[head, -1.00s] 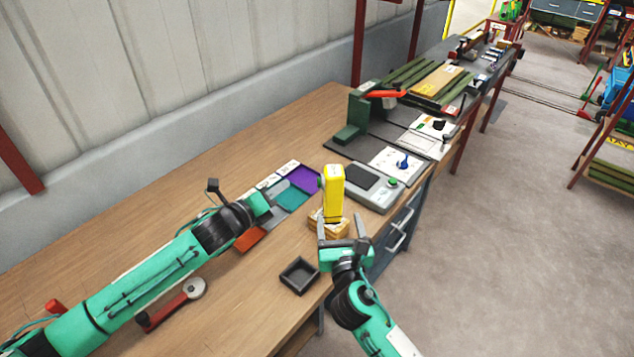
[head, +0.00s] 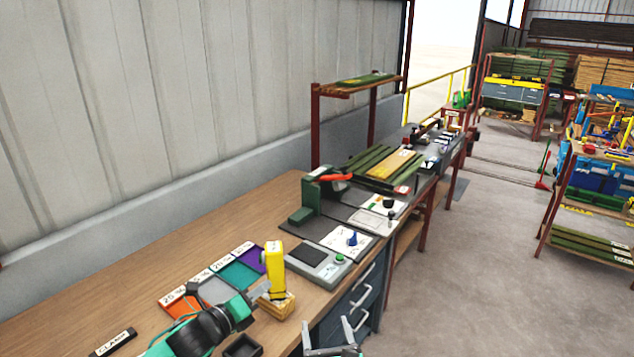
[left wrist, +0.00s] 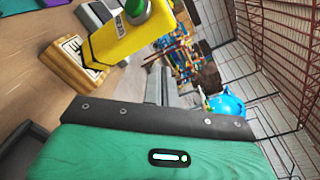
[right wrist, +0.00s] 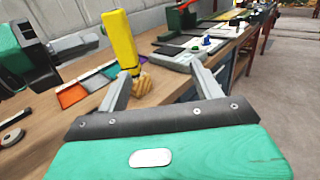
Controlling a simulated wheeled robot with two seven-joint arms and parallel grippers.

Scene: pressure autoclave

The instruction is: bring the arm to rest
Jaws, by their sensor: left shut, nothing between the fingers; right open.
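My left gripper (head: 262,292) is shut and empty, just left of the yellow handheld device (head: 273,268) in the head view. Its closed fingers show in the left wrist view (left wrist: 165,85). The device stands upright on a small wooden block (head: 278,304) near the bench's front edge; it also shows in the left wrist view (left wrist: 130,35). My right gripper (head: 333,335) is open and empty at the bottom of the head view, in front of the bench. In the right wrist view (right wrist: 160,85), the device stands beyond its spread fingers, apart from them.
Coloured trays (head: 170,305) lie left of the device. A grey scale-like unit (head: 318,262) and a green press (head: 318,195) stand further along the bench. A black tray (head: 243,347) is near the front edge. Open floor (head: 470,270) lies to the right.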

